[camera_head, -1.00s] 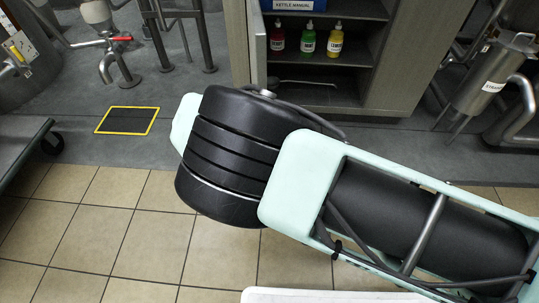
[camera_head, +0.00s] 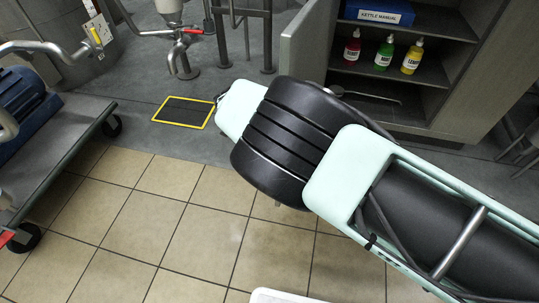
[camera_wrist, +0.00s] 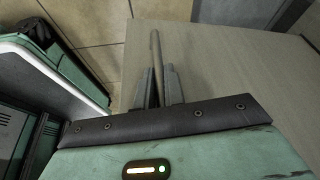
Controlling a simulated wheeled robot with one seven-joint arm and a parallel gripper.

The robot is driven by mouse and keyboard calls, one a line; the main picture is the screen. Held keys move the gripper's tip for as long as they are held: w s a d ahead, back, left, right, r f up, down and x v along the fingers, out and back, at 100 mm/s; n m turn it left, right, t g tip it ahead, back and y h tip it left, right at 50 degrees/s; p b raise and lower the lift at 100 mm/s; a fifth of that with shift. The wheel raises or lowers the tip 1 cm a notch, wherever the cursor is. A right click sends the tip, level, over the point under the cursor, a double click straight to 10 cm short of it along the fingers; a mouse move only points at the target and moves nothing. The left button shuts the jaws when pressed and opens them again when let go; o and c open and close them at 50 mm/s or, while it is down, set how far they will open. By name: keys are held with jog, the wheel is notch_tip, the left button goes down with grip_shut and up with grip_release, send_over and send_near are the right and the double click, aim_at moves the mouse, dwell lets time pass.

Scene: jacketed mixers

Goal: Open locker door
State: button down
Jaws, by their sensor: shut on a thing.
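The locker (camera_head: 462,60) stands at the upper right of the head view with its front open and shelves showing. Its grey door (camera_head: 308,40) stands swung out at the locker's left side. In the wrist view the door's flat face (camera_wrist: 225,65) fills the upper middle. A thin bar handle (camera_wrist: 155,48) runs along it. My gripper (camera_wrist: 158,86) is shut on this handle, one finger on each side. In the head view my arm hides the gripper, the handle and the lower part of the door.
A cart (camera_head: 62,140) stands at the left. A yellow-edged floor mark (camera_head: 184,112) lies left of my arm. The tiled floor (camera_head: 150,215) is clear.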

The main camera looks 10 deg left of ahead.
jog(key=shift+s+f, duration=0.1)
jog(key=c, duration=1.5)
grip_release()
jog(key=p+v, duration=0.5)
jog(key=v, duration=1.2)
jog(key=shift+r+p, duration=0.3)
jog(key=shift+p, duration=0.05)
